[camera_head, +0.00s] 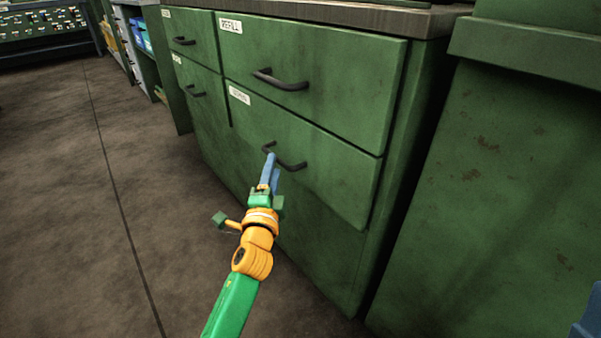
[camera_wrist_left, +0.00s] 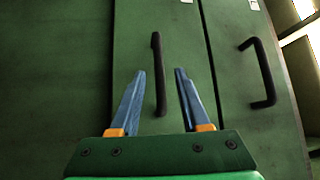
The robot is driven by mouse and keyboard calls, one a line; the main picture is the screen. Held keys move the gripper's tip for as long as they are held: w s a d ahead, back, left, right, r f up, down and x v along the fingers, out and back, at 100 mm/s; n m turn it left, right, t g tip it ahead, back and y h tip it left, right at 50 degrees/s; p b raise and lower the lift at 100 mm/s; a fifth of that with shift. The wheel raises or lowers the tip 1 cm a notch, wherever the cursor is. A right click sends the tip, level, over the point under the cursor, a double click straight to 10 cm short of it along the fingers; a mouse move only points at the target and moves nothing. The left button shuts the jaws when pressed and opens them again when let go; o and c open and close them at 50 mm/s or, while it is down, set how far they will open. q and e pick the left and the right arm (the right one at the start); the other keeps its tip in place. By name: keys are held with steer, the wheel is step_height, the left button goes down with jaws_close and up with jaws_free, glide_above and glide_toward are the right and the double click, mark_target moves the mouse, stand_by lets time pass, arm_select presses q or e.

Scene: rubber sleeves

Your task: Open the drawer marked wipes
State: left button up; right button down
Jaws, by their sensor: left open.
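The green cabinet has several labelled drawers. The label (camera_head: 239,95) on the lower right drawer (camera_head: 320,155) is too small to read surely. That drawer has a dark bar handle (camera_head: 283,160), which also shows in the left wrist view (camera_wrist_left: 157,65). My left gripper (camera_head: 269,160) is at this handle, near its left end. In the left wrist view its blue fingers (camera_wrist_left: 154,72) are open, one on each side of the handle. I cannot tell whether they touch it. The drawer looks closed. My right gripper is not clearly in view.
Above is a drawer marked REFILL (camera_head: 310,75) with its own handle (camera_head: 279,80). Smaller drawers with handles (camera_head: 183,41) are at the left. A rusty green unit (camera_head: 500,190) stands close at the right. The floor (camera_head: 60,200) at the left is clear.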

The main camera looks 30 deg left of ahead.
arm_select(q)
steer(key=b+x, duration=0.1)
steer(key=x, duration=0.3)
steer(key=shift+w+a, duration=0.15)
steer(key=shift+w, duration=0.1)
jaws_close()
stand_by(1.1)
